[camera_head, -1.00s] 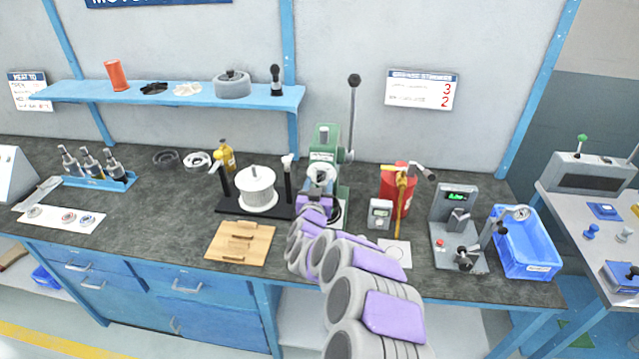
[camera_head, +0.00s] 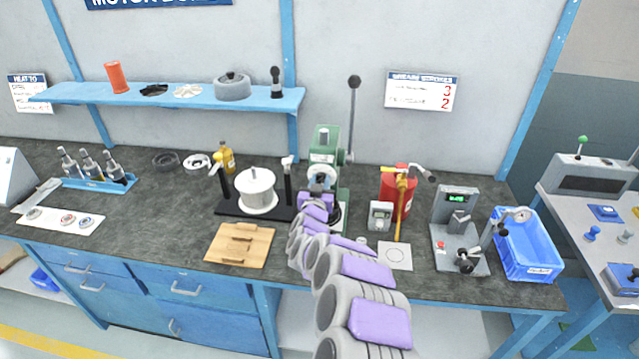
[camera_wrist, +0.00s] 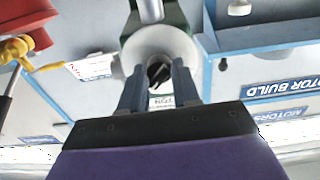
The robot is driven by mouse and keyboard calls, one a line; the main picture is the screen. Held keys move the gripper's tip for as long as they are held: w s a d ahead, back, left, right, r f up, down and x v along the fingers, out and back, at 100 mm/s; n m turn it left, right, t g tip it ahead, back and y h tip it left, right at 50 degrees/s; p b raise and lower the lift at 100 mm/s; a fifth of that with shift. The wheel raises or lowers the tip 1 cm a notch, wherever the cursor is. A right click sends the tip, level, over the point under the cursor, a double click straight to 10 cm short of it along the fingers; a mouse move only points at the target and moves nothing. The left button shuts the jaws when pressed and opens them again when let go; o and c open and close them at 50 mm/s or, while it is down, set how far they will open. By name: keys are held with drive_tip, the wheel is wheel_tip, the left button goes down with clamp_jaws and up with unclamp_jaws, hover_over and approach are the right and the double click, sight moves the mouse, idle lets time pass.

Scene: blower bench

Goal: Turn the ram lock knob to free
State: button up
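The green press (camera_head: 325,143) stands at the back middle of the bench, with a pale round disc on its front. In the wrist view the disc (camera_wrist: 160,42) is straight ahead of my gripper (camera_wrist: 158,76). A small dark knob (camera_wrist: 158,72), which looks like the ram lock knob, shows in front of the disc between my two fingertips. The fingers are apart on either side of it, with what looks like a narrow gap; contact is not clear. In the head view my gripper (camera_head: 319,186) is at the press front and hides the knob.
A black stand with a white cylinder (camera_head: 256,188) is close left of the press. A red canister (camera_head: 391,183) with a yellow fitting and a small grey meter (camera_head: 380,215) are close right. A long black-knobbed lever (camera_head: 354,82) rises at the press's right. A wooden board (camera_head: 240,245) lies in front.

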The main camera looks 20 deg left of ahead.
clamp_jaws()
